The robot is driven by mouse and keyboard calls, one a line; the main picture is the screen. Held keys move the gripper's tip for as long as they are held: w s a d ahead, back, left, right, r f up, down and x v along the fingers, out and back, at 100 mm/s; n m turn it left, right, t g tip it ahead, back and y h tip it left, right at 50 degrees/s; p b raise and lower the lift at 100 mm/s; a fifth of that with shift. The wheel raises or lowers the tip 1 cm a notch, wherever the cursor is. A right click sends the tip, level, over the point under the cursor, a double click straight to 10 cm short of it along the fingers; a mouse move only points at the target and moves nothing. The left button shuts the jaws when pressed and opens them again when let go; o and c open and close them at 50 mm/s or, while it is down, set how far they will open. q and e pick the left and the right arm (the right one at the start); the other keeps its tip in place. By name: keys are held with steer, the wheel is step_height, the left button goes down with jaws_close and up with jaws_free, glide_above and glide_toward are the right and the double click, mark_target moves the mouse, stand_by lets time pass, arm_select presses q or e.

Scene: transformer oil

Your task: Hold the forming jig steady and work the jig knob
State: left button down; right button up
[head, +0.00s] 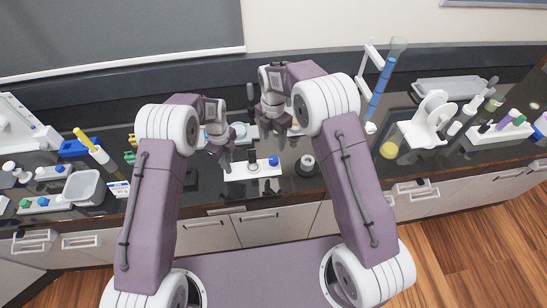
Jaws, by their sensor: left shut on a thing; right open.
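The forming jig (250,172) is a white block on the dark bench, in the middle of the head view. A small blue knob (273,161) stands at its right end, and a dark round part sits near its middle. My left gripper (225,162) points down at the jig's left end and is shut on it; the fingertips are small and partly hidden. My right gripper (273,132) is open and empty, above and behind the jig, apart from the blue knob.
A dark ring-shaped item (306,165) stands just right of the jig. A clear tray (83,187) and small racks are at left. A tall blue column (381,85), a white stand (428,125) and a vial rack (500,130) are at right.

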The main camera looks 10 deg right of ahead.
mark_target(273, 159)
step_height(273, 159, down, 11)
steer(key=shift+f, duration=0.15)
jaws_close()
